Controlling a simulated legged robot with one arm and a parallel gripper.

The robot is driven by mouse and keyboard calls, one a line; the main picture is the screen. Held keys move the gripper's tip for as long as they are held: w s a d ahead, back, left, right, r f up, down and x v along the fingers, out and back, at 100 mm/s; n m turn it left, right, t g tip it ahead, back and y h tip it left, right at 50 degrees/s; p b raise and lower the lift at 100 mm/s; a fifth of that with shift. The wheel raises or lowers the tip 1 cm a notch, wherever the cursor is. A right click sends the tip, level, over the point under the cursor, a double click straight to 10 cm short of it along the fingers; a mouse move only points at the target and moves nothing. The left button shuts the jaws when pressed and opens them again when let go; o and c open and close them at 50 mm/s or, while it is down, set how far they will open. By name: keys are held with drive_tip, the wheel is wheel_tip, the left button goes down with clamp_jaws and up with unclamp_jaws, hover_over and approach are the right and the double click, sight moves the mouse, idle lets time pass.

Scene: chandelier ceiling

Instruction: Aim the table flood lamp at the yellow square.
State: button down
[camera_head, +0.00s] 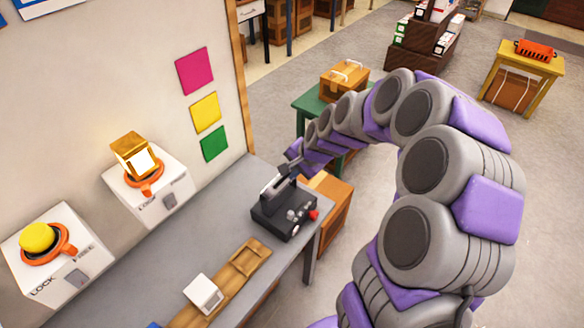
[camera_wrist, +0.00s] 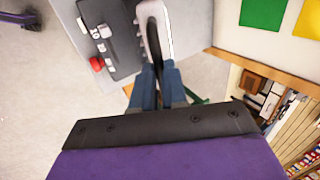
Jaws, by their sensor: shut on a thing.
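The gold flood lamp (camera_head: 128,146) sits in an orange ring on a white box marked LOCK, on the grey table. Its bright face points toward the front right, out from the wall. The yellow square (camera_head: 206,112) is on the wall to the lamp's right, between a pink and a green square; part of it shows in the wrist view (camera_wrist: 308,18). My gripper (camera_head: 284,170) is at the black control box (camera_head: 278,214) on the table's right end. In the wrist view my gripper (camera_wrist: 157,75) is shut on a dark lever (camera_wrist: 153,35) rising from a pale-rimmed slot. The fingers partly hide the lever.
A second white box (camera_head: 55,262) at the left holds a yellow dome in an orange ring. A wooden tray (camera_head: 237,268) with a white block (camera_head: 203,293) lies on the table. A green table with a wooden box (camera_head: 342,82) stands beyond the arm.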

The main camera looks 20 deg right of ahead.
drive_tip(key=shift+s+f, duration=0.1)
drive_tip(key=shift+s, duration=0.05)
drive_tip(key=c, duration=1.2)
unclamp_jaws()
drive_tip(key=shift+a, duration=0.15)
drive_tip(key=shift+o, duration=0.2)
drive_tip(key=p+v, duration=0.3)
drive_tip(key=v, duration=1.4)
